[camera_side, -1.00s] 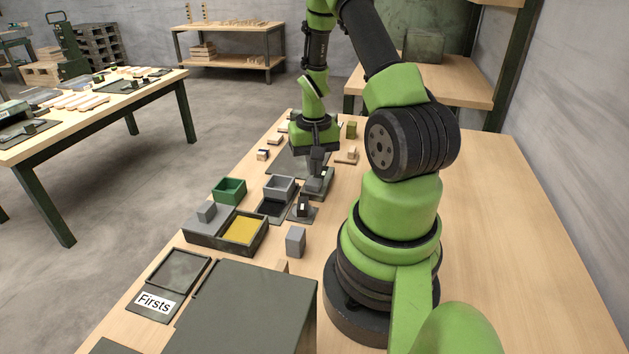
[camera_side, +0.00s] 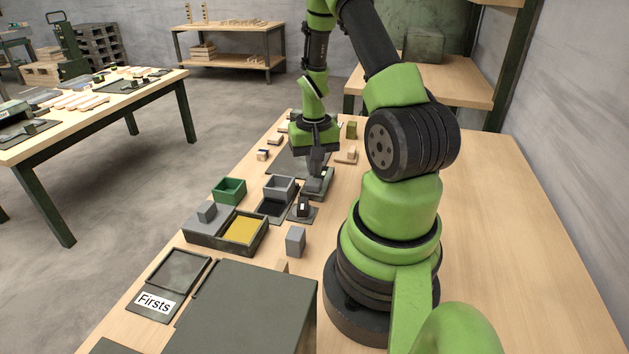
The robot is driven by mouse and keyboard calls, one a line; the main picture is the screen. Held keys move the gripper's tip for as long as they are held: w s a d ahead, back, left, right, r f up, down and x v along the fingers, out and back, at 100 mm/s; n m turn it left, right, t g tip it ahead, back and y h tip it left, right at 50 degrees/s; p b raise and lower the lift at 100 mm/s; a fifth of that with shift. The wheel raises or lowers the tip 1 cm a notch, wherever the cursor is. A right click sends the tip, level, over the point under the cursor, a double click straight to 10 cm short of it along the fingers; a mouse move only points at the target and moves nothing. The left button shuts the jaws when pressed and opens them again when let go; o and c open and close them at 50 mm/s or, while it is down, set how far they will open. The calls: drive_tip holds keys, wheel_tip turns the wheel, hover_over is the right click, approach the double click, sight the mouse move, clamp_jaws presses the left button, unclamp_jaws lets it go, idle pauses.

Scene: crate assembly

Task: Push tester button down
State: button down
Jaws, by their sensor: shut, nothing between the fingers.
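My gripper (camera_side: 317,168) points straight down, shut and empty, over a grey device (camera_side: 318,186) that looks like the tester. The fingertips are at or just above the top of this device. The button is hidden by the fingers, so I cannot tell whether they touch it or whether it is down.
A grey open box (camera_side: 279,186) and a small dark fixture (camera_side: 303,210) stand close by on the left. Small wooden parts lie behind. The table's right side is clear.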

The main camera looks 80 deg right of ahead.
sight(314, 181)
drive_tip(key=shift+f, duration=1.7)
wheel_tip(314, 181, up, 9)
idle(0.9)
idle(0.3)
drive_tip(key=w+a+r+n+t+h, duration=0.1)
drive_tip(key=w+a+r+n+t, duration=0.1)
drive_tip(key=a+r, duration=0.5)
drive_tip(key=w+a+r+n+t, duration=0.2)
drive_tip(key=w+a+r, duration=0.1)
drive_tip(key=a+r, duration=0.35)
drive_tip(key=s+a+r+n+t+y, duration=0.1)
drive_tip(key=s+a+r+n, duration=0.1)
drive_tip(key=a, duration=0.3)
drive_tip(key=s+a+r+n+t+y, duration=0.2)
drive_tip(key=s+a+r, duration=0.2)
drive_tip(key=s+a, duration=0.1)
drive_tip(key=shift+s+a+r, duration=0.15)
drive_tip(key=shift+s+a, duration=0.1)
drive_tip(key=shift+a, duration=0.5)
idle(0.8)
